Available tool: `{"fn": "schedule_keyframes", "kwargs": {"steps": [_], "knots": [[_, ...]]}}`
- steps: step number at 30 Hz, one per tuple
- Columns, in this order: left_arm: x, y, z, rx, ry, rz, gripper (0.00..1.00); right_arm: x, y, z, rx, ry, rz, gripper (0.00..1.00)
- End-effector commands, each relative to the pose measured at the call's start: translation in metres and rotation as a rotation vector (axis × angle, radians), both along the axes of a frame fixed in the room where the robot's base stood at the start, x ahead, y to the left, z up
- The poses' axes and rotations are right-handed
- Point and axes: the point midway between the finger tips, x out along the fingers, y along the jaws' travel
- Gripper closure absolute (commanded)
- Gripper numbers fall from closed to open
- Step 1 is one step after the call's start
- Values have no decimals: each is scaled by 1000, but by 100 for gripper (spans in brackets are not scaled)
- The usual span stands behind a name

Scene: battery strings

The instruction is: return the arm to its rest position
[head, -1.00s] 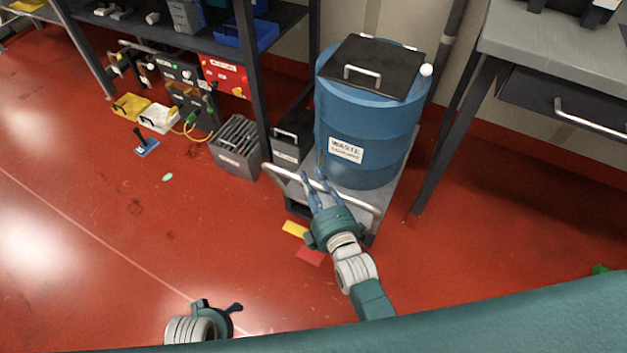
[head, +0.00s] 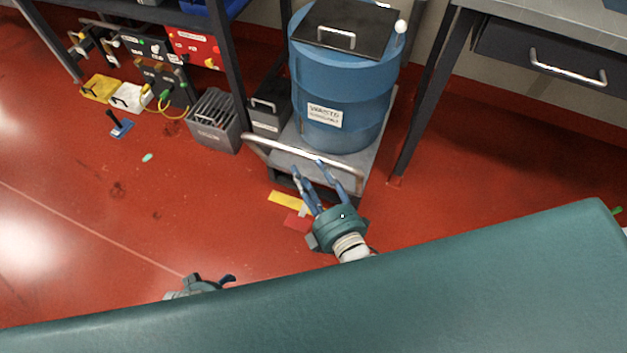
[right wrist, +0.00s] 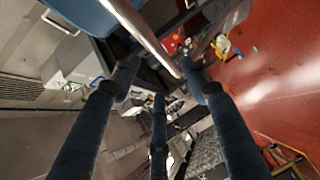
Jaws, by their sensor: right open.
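My right gripper (head: 309,168) is open in the head view, its blue fingers spread and empty. It is beside the metal push handle (head: 272,143) of a grey cart, with the fingertips overlapping the handle in the picture; I cannot tell whether they touch. In the right wrist view the fingers (right wrist: 158,85) are apart and the handle bar (right wrist: 143,34) runs close past their tips. My left gripper (head: 213,282) shows only in part at the bottom left, half hidden by my teal body; its jaw state is unclear.
A blue waste drum (head: 345,90) with a black lid stands on the cart. A desk (head: 540,65) is to the right and a shelf leg (head: 228,65) to the left. A grey slotted bin (head: 214,125) stands by the shelf. The red floor (head: 90,220) at left is mostly clear.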

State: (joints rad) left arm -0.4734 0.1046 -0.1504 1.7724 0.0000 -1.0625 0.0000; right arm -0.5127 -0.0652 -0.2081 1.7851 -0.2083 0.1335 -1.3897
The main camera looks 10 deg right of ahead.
Motion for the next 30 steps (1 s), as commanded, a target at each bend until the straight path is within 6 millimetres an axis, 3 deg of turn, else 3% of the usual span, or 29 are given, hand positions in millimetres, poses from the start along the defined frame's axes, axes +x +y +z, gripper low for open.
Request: {"fn": "schedule_keyframes", "kwargs": {"steps": [6,24,27,30], "knots": [[0,0,0,0,0,0,25,-20,-5,2,0,1,-1,55],[0,0,0,0,0,0,25,-22,-5,2,2,5,-1,55],[0,0,0,0,0,0,25,-22,-9,-12,46,65,-14,55],[0,0,0,0,0,0,25,-27,-21,-50,169,230,-66,55]]}}
